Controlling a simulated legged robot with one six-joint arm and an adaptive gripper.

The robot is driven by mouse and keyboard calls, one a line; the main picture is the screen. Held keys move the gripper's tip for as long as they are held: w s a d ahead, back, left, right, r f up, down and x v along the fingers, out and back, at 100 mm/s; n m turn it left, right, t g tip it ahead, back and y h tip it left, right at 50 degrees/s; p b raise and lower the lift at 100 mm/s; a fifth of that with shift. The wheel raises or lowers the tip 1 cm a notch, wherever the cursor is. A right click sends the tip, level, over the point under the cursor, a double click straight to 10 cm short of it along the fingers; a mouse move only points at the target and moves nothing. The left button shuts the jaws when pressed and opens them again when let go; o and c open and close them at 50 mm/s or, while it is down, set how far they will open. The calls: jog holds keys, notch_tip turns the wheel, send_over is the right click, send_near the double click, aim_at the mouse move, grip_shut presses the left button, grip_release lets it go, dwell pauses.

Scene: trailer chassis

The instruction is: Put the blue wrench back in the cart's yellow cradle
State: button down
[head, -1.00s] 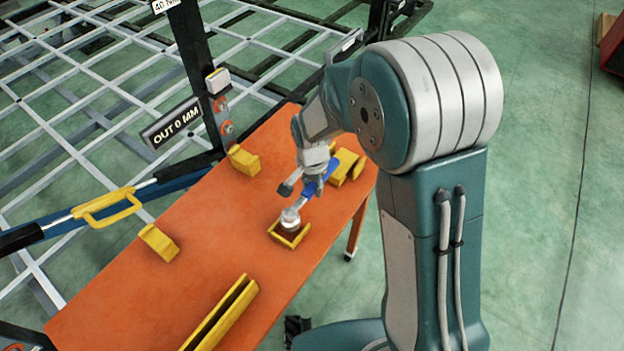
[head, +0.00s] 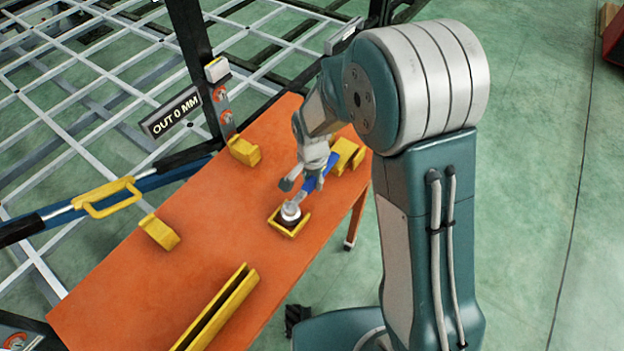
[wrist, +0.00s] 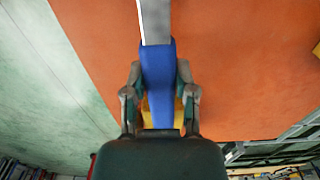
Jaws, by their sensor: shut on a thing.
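My gripper (head: 303,182) is shut on the blue handle of the wrench (head: 321,172) above the orange cart top (head: 212,213). In the wrist view the blue handle (wrist: 158,75) lies between the two fingers (wrist: 160,98), and its metal shaft runs up out of the picture. In the head view the wrench's round metal end is over or inside the small yellow cradle piece (head: 300,227); I cannot tell if it touches. Another yellow cradle piece (head: 345,152) stands by the handle end, partly hidden behind my gripper.
Two yellow holders stand along the cart's far edge, one at the left (head: 160,233) and one higher up (head: 243,150). A long yellow channel (head: 221,308) lies near the front. A blue bar with a yellow handle (head: 107,197) and a black post (head: 193,66) border the cart.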

dwell(0.3)
jog(key=shift+c, duration=1.7)
grip_release()
jog(key=o, duration=0.3)
jog(key=shift+o, duration=0.2)
jog(key=shift+r, duration=0.15)
jog(key=shift+r, duration=3.85)
